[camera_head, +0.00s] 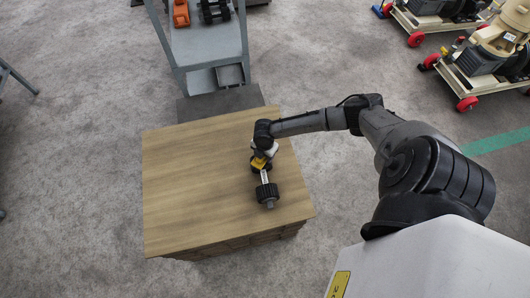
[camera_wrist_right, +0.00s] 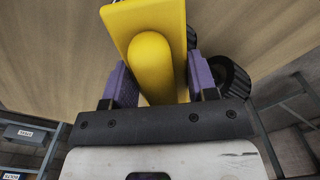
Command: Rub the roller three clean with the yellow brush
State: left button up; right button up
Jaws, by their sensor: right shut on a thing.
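The yellow brush (camera_head: 258,163) is in my right gripper (camera_head: 262,153), over the right part of the wooden table. In the right wrist view the gripper's purple fingers (camera_wrist_right: 158,85) are shut on the handle of the yellow brush (camera_wrist_right: 153,62). A roller (camera_head: 267,191) with a black ribbed end and a pale shaft lies on the table, right by the brush; its far end is hidden under the brush and gripper. In the right wrist view the roller (camera_wrist_right: 234,78) shows behind the right finger. I cannot tell whether the brush touches it. My left gripper is not in view.
The wooden table (camera_head: 195,185) is clear on its left side. A grey cart (camera_head: 207,45) with an orange object (camera_head: 181,13) and a black ribbed part (camera_head: 214,11) stands behind it. Machines on red-wheeled carts (camera_head: 485,85) stand at the far right.

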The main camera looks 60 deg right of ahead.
aim_at(259, 161)
jog(key=shift+w+a+r+p, duration=0.15)
jog(key=shift+a+p, duration=0.3)
jog(key=shift+a, duration=0.7)
jog(key=shift+w+a, duration=0.1)
jog(key=shift+a, duration=0.6)
jog(key=shift+d, duration=0.15)
jog(key=shift+d+f, duration=0.2)
jog(key=shift+d, duration=0.6)
jog(key=shift+s+d, duration=0.15)
jog(key=shift+d, duration=0.4)
jog(key=shift+s+d, duration=0.15)
jog(key=shift+d, duration=0.4)
